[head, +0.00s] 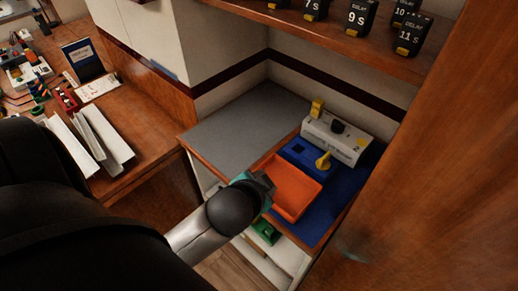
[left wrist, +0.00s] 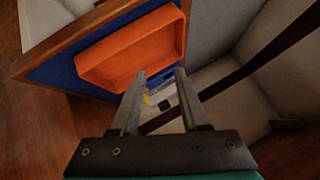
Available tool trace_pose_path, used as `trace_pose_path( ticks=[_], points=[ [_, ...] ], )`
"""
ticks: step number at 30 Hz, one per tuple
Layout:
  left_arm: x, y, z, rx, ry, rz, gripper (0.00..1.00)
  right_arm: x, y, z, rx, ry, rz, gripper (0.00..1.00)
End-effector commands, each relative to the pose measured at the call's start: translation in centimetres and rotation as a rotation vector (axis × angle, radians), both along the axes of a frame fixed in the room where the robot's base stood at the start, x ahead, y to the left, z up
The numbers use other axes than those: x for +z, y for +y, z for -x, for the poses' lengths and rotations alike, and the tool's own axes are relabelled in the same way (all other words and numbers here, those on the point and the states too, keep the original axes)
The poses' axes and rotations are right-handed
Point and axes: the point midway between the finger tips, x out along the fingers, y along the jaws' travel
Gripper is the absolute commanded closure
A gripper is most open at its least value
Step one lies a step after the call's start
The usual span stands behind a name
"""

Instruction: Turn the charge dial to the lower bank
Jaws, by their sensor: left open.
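A light grey box (head: 347,144) with a black knob (head: 337,127) and an upright yellow part (head: 317,107) stands at the back of the counter. In front of it is a blue block (head: 297,150) with a dark square opening and a yellow knob (head: 323,160). My left gripper (head: 264,184) is at the left edge of the orange tray, apart from both boxes. In the left wrist view its fingers (left wrist: 160,76) are spread and empty, with the tray beyond them.
The orange tray (head: 279,196) lies on a blue mat (head: 345,190), in front of the blue block. A grey counter area (head: 240,122) to the left is clear. A shelf with numbered black boxes (head: 358,18) hangs above. A wooden panel (head: 440,170) stands close on the right.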

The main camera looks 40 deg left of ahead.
Motion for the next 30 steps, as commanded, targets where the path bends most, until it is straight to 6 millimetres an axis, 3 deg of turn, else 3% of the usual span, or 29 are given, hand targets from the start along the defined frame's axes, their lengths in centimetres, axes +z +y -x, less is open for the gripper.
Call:
trace_pose_path(
  ticks=[7, 26, 30],
  points=[
    [-0.7, -0.2, 1.4, 0.031, 0.056, 0.036, 0.55, 0.2, 0.0, 0.0, 0.000, 0.000, 0.000, 0.50],
    [-0.8, -0.3, 1.4, 0.031, 0.058, 0.038, 0.55, 0.2, 0.0, -0.1, 0.001, -0.001, 0.001, 0.50],
    [-1.6, -1.1, 3.7, 0.066, 0.145, 0.105, 0.55, 0.2, 0.5, 0.6, 0.003, 0.012, -0.005, 0.50]
  ],
)
